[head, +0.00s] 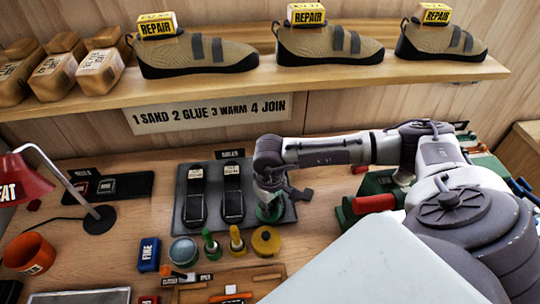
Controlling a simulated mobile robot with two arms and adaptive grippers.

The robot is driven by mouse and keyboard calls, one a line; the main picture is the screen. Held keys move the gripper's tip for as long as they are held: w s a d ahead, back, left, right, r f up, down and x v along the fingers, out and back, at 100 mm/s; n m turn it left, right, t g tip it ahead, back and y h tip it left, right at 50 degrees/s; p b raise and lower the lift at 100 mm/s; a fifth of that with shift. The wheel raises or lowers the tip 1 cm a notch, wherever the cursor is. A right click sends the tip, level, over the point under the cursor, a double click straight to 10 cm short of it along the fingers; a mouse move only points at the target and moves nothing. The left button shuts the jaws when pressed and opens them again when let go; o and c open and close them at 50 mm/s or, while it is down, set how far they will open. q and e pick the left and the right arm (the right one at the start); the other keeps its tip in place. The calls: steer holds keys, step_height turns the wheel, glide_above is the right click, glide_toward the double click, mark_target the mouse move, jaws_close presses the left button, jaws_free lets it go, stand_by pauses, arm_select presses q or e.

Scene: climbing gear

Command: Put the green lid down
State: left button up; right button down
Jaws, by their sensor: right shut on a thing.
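My right gripper (271,201) comes in from the right and points down over the right end of the dark grey tray (287,214). It is shut on the green lid (269,214), a round green piece just under the fingers. The gripper covers part of the lid. I cannot tell whether the lid touches the tray or hangs just above it. My left gripper is not in view.
Two dark soles (195,198) lie on the tray, left of the gripper. In front stand a yellow tin (266,241), a yellow bottle (236,241), a green bottle (211,245) and a grey-blue tin (184,251). A red lamp (25,178) stands left.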

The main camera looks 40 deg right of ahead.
mark_target(270, 206)
steer(key=shift+f, duration=0.2)
steer(key=c, duration=1)
jaws_free()
steer(key=shift+r, duration=0.1)
steer(key=shift+r+p, duration=0.45)
steer(key=shift+p, duration=0.1)
steer(key=shift+r, duration=0.3)
step_height(270, 206, up, 6)
steer(key=b, duration=0.2)
steer(key=shift+f+b, duration=0.2)
steer(key=shift+b, duration=0.1)
steer(key=shift+r, duration=0.65)
